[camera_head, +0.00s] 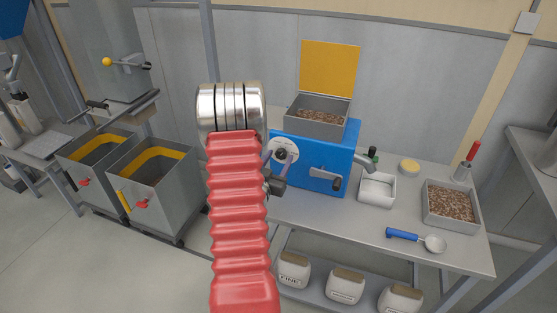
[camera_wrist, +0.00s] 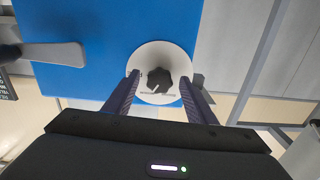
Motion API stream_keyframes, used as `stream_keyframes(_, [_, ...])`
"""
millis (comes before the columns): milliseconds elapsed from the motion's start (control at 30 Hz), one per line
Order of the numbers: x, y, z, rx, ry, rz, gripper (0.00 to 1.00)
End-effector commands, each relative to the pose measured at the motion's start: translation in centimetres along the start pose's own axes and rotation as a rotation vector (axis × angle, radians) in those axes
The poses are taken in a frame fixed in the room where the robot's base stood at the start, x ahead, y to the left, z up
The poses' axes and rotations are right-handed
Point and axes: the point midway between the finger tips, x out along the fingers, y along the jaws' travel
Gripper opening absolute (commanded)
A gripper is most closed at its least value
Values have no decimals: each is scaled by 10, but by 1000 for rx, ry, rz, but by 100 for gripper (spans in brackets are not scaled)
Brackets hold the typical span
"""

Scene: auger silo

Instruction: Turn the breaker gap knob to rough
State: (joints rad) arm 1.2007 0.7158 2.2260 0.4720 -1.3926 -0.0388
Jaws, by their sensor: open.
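The breaker is a blue box (camera_head: 315,158) on the bench, with an open-lidded metal hopper (camera_head: 318,122) of grain on top. Its gap knob (camera_wrist: 159,78) is a small dark lobed knob on a round white dial (camera_wrist: 158,52). The dial's lettering is too small to read, so I cannot tell the setting. In the wrist view my gripper (camera_wrist: 159,81) is open, with one finger on each side of the knob and visible space between. In the head view my red arm and gripper partly cover the dial's left side.
A crank handle (camera_head: 326,179) sticks out of the box's front, right of the dial; it also shows in the wrist view (camera_wrist: 52,53). A white tray (camera_head: 377,190), a grain tray (camera_head: 450,206) and a blue-handled scoop (camera_head: 414,238) are to the right. Wheeled bins (camera_head: 157,182) stand left.

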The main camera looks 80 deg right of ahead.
Motion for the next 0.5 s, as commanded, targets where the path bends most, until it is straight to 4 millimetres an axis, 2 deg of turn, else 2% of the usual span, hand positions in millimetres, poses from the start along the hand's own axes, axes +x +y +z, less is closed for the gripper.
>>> stream_keyframes(367, [7, 0, 0, 0, -1, -1, 51])
stream_keyframes(500, [6, 0, 0, 0, 0, -1, 42])
